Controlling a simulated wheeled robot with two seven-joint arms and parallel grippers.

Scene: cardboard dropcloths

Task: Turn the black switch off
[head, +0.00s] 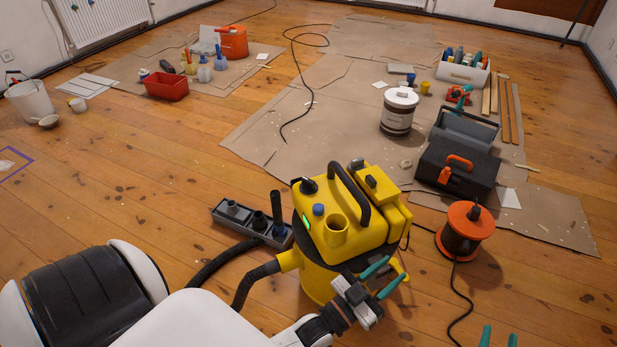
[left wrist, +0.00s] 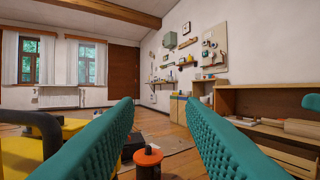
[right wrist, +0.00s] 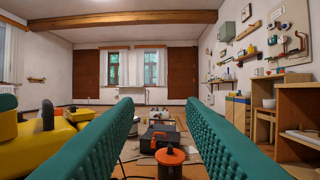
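A yellow vacuum (head: 345,240) with a black carry handle (head: 349,193) stands on the wooden floor in the head view. A black knob (head: 309,185), which looks like the switch, sits on its top at the back left; its setting is too small to tell. A green light (head: 306,222) glows on the side below it. My left gripper (head: 384,279) is open and empty at the vacuum's front right, apart from the knob. The vacuum also shows at the left in the left wrist view (left wrist: 20,153). My right gripper (head: 498,338) is open and empty at the bottom edge.
An orange cable reel (head: 465,230) stands right of the vacuum, with its cord on the floor. A grey accessory tray (head: 243,221) lies to its left. A black toolbox (head: 455,168) and a paint can (head: 399,110) stand behind on cardboard.

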